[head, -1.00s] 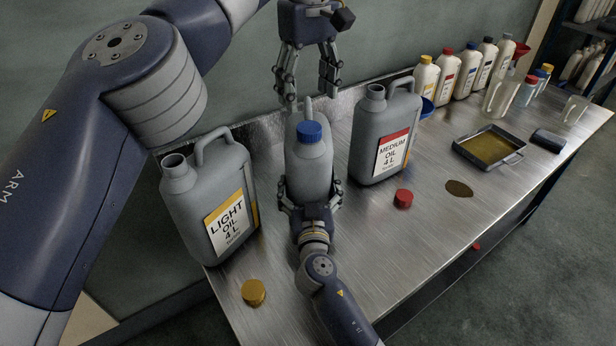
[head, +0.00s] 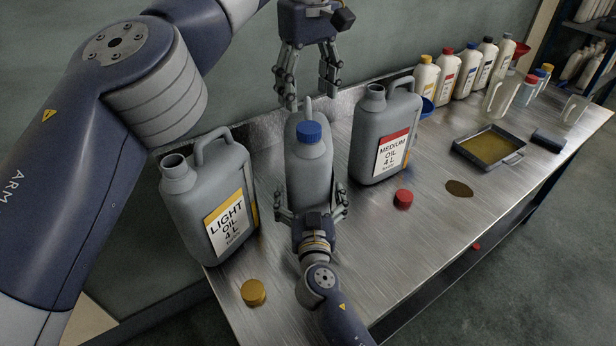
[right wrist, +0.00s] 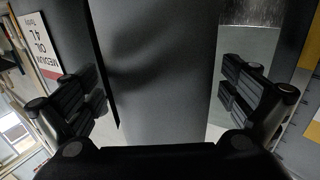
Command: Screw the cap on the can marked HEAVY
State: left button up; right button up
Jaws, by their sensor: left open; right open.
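A grey can with a blue cap (head: 310,132) on its neck stands between the two other cans. The body of this middle can (head: 309,172) faces me, but its label is hidden, so I cannot read HEAVY on it. My left gripper (head: 309,100) is open, pointing down just above and behind the blue cap, by the can's handle. My right gripper (head: 311,207) is open low at the front of the middle can, with a finger on each side. In the right wrist view the can's grey wall (right wrist: 160,70) fills the space between the open fingers, with gaps showing.
The LIGHT OIL can (head: 210,195) stands uncapped at left, the MEDIUM OIL can (head: 385,135) uncapped at right. A yellow cap (head: 253,292) and a red cap (head: 403,198) lie on the metal table (head: 380,245). Bottles and an oil tray (head: 490,147) are further right.

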jog(key=s, duration=0.9)
jog(key=shift+s+d, duration=0.25)
jog(key=shift+s, duration=0.1)
